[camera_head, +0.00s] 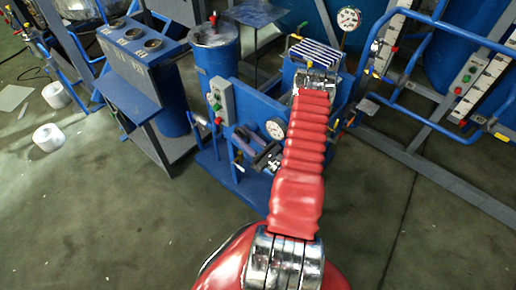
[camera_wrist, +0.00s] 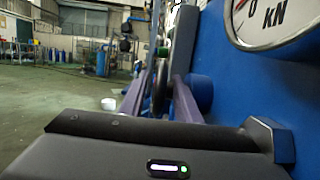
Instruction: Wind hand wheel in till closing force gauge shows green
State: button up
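The closing force gauge (camera_head: 275,129) is a round white dial on the blue machine, too small to read in the head view. In the wrist view the gauge (camera_wrist: 268,18) is cut off at the top right; "0" and "kN" show, but no needle or green zone can be made out. The hand wheel (camera_wrist: 160,88) appears nearly edge-on as a thin dark disc between the two purple-grey fingers of my gripper (camera_wrist: 160,95). The fingers stand apart, with visible gaps beside the wheel. In the head view my gripper (camera_head: 252,157) is a small dark shape left of the gauge.
A grey control box (camera_head: 221,101) with buttons is left of the gauge. A blue panel (camera_wrist: 265,85) is close on the right in the wrist view. A blue rail frame (camera_head: 420,115) stands right. A white roll (camera_head: 48,137) lies on open floor at left.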

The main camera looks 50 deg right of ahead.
jog(key=v, duration=1.3)
